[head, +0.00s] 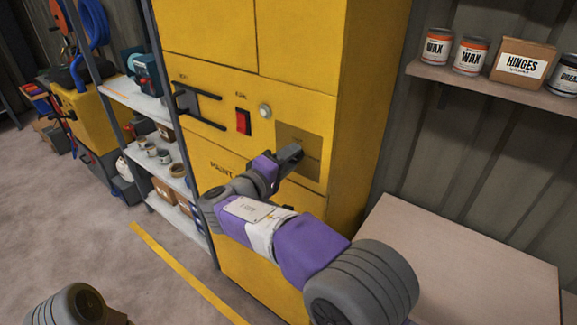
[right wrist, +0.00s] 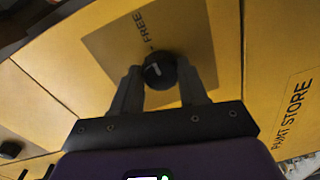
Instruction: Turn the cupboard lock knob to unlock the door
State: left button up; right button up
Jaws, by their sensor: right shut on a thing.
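The yellow cupboard (head: 350,110) stands in the middle of the head view, with a darker square panel (head: 313,170) on its front. My right gripper (head: 295,152) is at this panel. In the right wrist view, the black round lock knob (right wrist: 160,70) sits on the panel (right wrist: 195,50), which bears the word FREE. My right gripper (right wrist: 163,80) is shut on the knob, one finger at each side. A short pale mark shows on the knob's face. In the head view the gripper hides the knob. My left gripper is out of view.
A dark door handle (head: 190,105), a red switch (head: 243,121) and a pale round button (head: 265,111) are left of the panel. A shelf rack (head: 140,103) stands at left. A pale bench (head: 450,255) is at right, below a wall shelf (head: 490,87) with cans.

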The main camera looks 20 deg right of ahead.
dwell(0.4)
jog(key=o, duration=1.1)
jog(key=shift+c, duration=0.2)
jog(key=p+v, duration=0.1)
jog(key=v, duration=0.6)
jog(key=shift+s+a, duration=0.2)
jog(key=shift+a, duration=0.1)
